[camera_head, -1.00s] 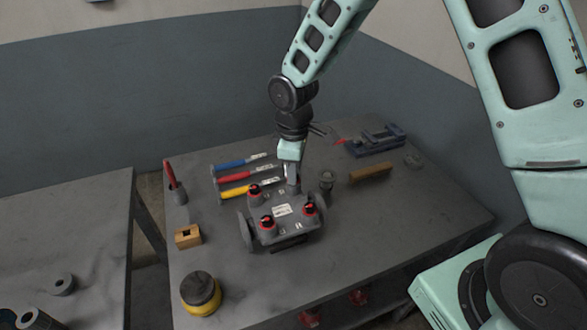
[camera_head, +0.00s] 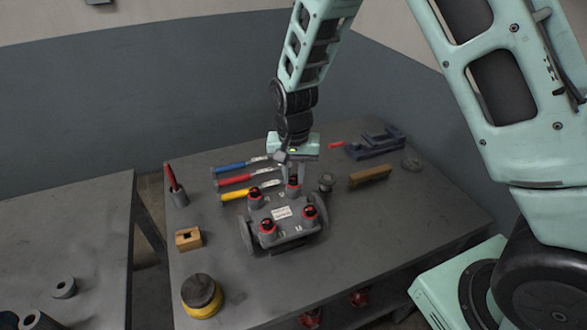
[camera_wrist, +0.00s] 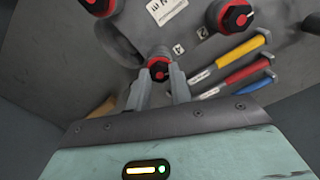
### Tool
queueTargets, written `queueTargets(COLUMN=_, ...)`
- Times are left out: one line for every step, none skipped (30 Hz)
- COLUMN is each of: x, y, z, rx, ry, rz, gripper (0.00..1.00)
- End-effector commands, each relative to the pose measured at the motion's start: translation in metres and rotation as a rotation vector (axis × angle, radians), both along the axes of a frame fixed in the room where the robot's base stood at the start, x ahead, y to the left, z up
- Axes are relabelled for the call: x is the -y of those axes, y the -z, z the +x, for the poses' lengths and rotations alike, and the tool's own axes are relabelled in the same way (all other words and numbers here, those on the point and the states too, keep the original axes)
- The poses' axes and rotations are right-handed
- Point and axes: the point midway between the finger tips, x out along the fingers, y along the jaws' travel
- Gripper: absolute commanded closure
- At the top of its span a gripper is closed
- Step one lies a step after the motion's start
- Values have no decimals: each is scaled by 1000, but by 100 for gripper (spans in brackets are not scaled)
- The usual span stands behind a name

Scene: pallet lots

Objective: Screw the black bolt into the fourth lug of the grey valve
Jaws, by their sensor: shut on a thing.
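The grey valve (camera_head: 283,228) lies on the table with a flange at each side and a white label on top. Its lugs have red rings with black bolt heads in them, at the back left (camera_head: 255,193), front left (camera_head: 268,227) and front right (camera_head: 310,213). The black bolt (camera_head: 294,180) is at the back right lug, upright, and it also shows in the wrist view (camera_wrist: 158,70). My gripper (camera_head: 294,174) points down over this lug, its fingers (camera_wrist: 160,82) shut on the bolt head. How deep the bolt sits is hidden.
Blue, red and yellow hammers (camera_head: 245,180) lie behind the valve, close to my gripper. A dark vise (camera_head: 376,143), a brown brush (camera_head: 370,176) and a small grey part (camera_head: 326,183) are to the right. A wooden block (camera_head: 188,238) and yellow-black jar (camera_head: 201,295) stand left.

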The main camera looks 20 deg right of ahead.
Motion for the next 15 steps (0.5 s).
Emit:
queueTargets(x=0, y=-4, z=-1, rx=-2, ry=91, rz=-2, gripper=100)
queueTargets(x=0, y=-4, z=-1, rx=-3, ry=147, rz=-3, gripper=100)
queueTargets(x=0, y=-4, z=-1, rx=-3, ry=221, rz=-3, gripper=100)
queueTargets(x=0, y=-4, z=-1, rx=-3, ry=271, rz=-3, gripper=100)
queueTargets(x=0, y=-4, z=-1, rx=-3, ry=322, rz=-3, gripper=100)
queueTargets(x=0, y=-4, z=-1, rx=-2, ry=383, rz=-2, gripper=100)
queueTargets(x=0, y=-4, z=-1, rx=-1, ry=431, rz=-2, gripper=100)
queueTargets(x=0, y=-4, z=-1, rx=-3, ry=474, rz=-3, gripper=100)
queueTargets(x=0, y=-3, z=-1, rx=-3, ry=525, rz=-3, gripper=100)
queueTargets(x=0, y=-3, z=-1, rx=-2, ry=561, rz=-2, gripper=100)
queueTargets(x=0, y=-3, z=-1, rx=-2, ry=589, rz=-2, gripper=100)
queueTargets(x=0, y=-2, z=-1, rx=-1, ry=620, rz=-1, gripper=100)
queueTargets(x=0, y=-1, z=0, rx=-1, ry=639, rz=-1, gripper=100)
queueTargets(x=0, y=-1, z=0, rx=-1, ry=650, rz=-1, gripper=100)
queueTargets(x=0, y=0, z=0, rx=0, ry=660, rz=-1, gripper=100)
